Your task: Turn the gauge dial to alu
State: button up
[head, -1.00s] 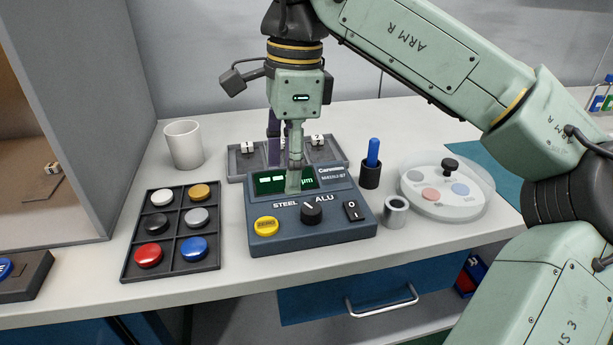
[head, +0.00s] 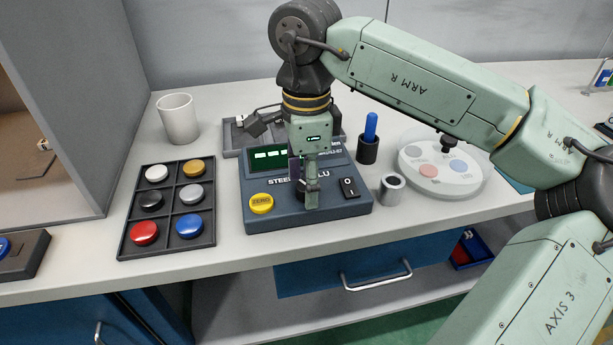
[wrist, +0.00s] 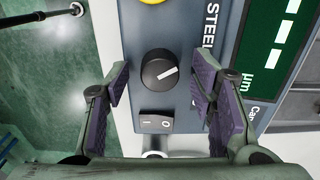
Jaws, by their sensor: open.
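The gauge (head: 330,219) is a dark blue-grey box on the bench with a lit green display (head: 272,157). In the wrist view its black round dial (wrist: 158,70) lies between my gripper's open purple-padded fingers (wrist: 160,80), with a gap on both sides. The dial's white mark points up and right there, towards the STEEL lettering (wrist: 211,25). In the head view my gripper (head: 311,200) points down over the front of the gauge and hides the dial and part of the STEEL and ALU lettering.
A black rocker switch (wrist: 155,123) sits close beside the dial, and a yellow ZERO button (head: 261,203) on its other side. A tray of coloured caps (head: 167,228) stands left. A metal ring (head: 392,189), blue pen holder (head: 367,150) and pale round tray (head: 440,185) stand right.

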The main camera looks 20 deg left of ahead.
jog(key=shift+f, duration=0.15)
jog(key=shift+c, duration=0.3)
jog(key=c, duration=1.1)
